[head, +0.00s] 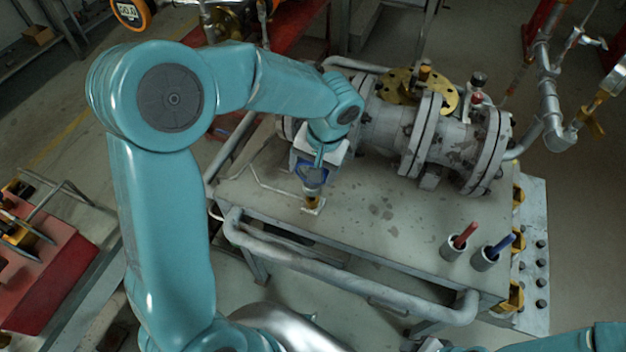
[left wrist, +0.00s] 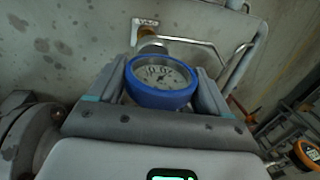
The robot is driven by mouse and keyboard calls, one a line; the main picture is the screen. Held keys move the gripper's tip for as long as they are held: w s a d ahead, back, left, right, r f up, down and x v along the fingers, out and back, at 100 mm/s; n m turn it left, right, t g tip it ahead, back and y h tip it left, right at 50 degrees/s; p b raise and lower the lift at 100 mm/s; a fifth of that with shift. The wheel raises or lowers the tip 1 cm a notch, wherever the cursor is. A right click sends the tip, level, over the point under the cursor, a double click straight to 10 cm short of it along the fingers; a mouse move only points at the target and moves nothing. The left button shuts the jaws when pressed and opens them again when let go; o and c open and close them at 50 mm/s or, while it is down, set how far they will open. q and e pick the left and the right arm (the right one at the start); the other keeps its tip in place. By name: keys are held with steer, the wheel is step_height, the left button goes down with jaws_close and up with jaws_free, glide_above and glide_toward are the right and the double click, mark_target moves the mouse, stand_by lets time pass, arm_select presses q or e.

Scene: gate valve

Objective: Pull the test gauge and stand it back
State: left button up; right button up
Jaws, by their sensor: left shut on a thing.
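The test gauge (left wrist: 162,76) has a blue rim and a white dial with a dark needle. It sits between the fingers of my left gripper (left wrist: 165,88), which is shut on it. In the head view, my left gripper (head: 313,172) points down over the bench's left part, and the blue of the gauge shows just below it. Under the gauge is a metal neck above a small brass-coloured plate (head: 313,205) on the bench; it also shows in the left wrist view (left wrist: 144,25). I cannot tell whether the neck is seated there. My right gripper is out of view.
The grey bench (head: 380,225) carries a large flanged valve body (head: 400,130) at the back. Two cups at the front right hold a red-handled thing (head: 466,235) and a blue-handled thing (head: 500,245). A pipe rail (head: 340,270) runs along the front. The bench middle is clear.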

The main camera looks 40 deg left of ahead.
arm_select(q)
step_height(320, 180, up, 18)
steer(key=p, duration=0.4)
steer(key=shift+p, duration=0.35)
stand_by(0.6)
